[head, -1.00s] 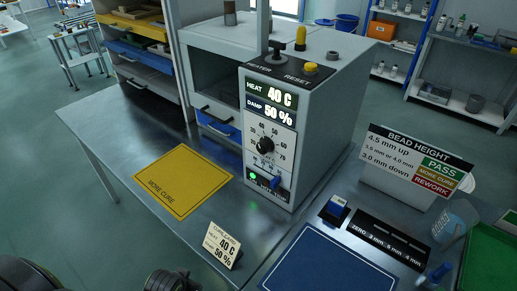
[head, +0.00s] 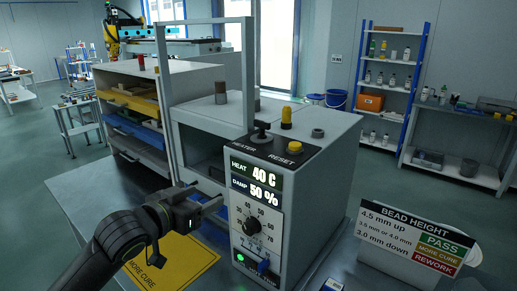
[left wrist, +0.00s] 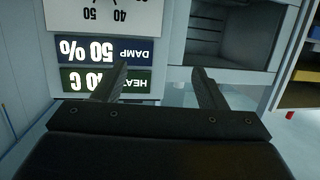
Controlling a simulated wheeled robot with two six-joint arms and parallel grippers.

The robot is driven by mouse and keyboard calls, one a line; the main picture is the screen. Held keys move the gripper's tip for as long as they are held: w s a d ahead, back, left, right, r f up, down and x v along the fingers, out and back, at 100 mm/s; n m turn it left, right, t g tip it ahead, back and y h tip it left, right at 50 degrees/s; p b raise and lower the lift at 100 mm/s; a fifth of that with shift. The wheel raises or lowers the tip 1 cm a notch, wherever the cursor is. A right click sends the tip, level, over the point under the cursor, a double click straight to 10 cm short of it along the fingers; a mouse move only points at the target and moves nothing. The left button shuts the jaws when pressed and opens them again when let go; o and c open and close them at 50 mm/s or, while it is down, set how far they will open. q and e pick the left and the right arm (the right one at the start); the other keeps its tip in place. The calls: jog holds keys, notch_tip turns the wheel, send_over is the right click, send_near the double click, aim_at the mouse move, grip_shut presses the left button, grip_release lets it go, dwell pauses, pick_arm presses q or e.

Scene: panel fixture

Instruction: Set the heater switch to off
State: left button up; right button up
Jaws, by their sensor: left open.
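The heater switch (head: 262,133) is a black lever with a rounded top, on the dark top strip of the grey control box (head: 325,175), beside the word HEATER. I cannot tell which setting it is in. The front display (head: 257,184) reads HEAT 40 C and DAMP 50 %, and also shows upside down in the left wrist view (left wrist: 105,65). My left gripper (head: 214,204) is left of the box front, below the switch and apart from it. In the left wrist view its two fingers (left wrist: 160,72) are spread with nothing between them. My right gripper is out of view.
A yellow RESET button (head: 295,147) and a taller yellow-topped knob (head: 286,118) stand near the switch. A grey upright frame (head: 163,90) rises behind on the left. A dial (head: 251,225) and a green light (head: 240,258) are on the front. The BEAD HEIGHT sign (head: 415,238) stands right.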

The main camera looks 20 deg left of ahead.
aim_at(260, 122)
pick_arm(q)
notch_tip(260, 122, up, 13)
jog(key=d+m+t+h, duration=0.2)
jog(key=d+h, duration=0.1)
jog(key=p+x, duration=0.2)
jog(key=x, duration=0.6)
jog(key=p+x, duration=0.1)
jog(key=x, duration=0.8)
jog(key=shift+w+a+f+p, duration=0.15)
jog(key=shift+a+f+p, duration=0.05)
jog(key=shift+p, duration=0.2)
jog(key=c, duration=1)
